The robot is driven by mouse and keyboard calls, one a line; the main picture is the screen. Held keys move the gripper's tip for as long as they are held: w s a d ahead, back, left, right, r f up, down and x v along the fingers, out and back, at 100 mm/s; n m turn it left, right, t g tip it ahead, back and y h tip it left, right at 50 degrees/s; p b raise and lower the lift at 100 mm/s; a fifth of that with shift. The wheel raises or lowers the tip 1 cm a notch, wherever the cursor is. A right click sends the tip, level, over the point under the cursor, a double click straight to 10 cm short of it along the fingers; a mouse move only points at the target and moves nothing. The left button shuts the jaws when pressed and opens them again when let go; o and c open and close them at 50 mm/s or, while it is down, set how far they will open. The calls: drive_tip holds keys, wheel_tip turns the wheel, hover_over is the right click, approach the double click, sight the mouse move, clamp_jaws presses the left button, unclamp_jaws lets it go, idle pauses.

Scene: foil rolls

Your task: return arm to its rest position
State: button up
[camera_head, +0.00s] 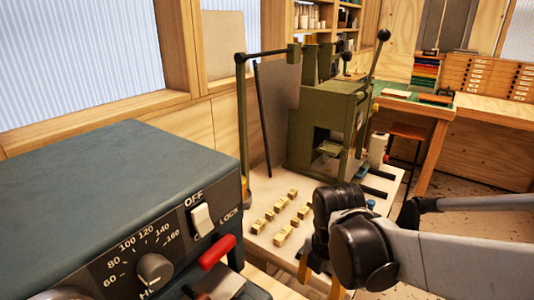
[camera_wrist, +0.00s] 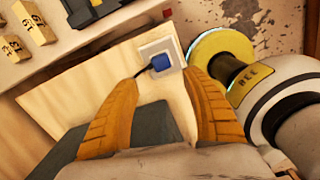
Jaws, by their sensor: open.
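My gripper (camera_head: 320,280) hangs low at the right of centre in the head view, at the front edge of the pale worktop (camera_head: 262,182). My dark-jointed grey arm reaches to it from the right. In the wrist view my gripper (camera_wrist: 160,82) shows two orange fingers spread apart with nothing held between them. Beyond the fingers is a wooden panel (camera_wrist: 95,70) with a pale square plate and a blue plug-like piece (camera_wrist: 160,62). The fingertips are partly hidden behind the arm in the head view.
A blue-grey machine (camera_head: 110,185) with dial, switch and red handle (camera_head: 216,252) fills the left foreground. A green press (camera_head: 325,120) stands behind the worktop's several small brass blocks (camera_head: 282,235). A workbench (camera_head: 490,112) and stool (camera_head: 408,132) stand at the back right.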

drive_tip(key=s+d+r+m+t, duration=0.2)
drive_tip(key=r+m+t, duration=0.1)
drive_tip(key=m, duration=1)
drive_tip(key=s+d+r+m+t, duration=0.3)
drive_tip(key=r+m, duration=0.2)
drive_tip(key=m, duration=0.8)
drive_tip(key=shift+d+t, duration=0.25)
drive_tip(key=shift+t, duration=0.05)
drive_tip(key=shift+f, duration=0.1)
drive_tip(key=shift+c, duration=0.4)
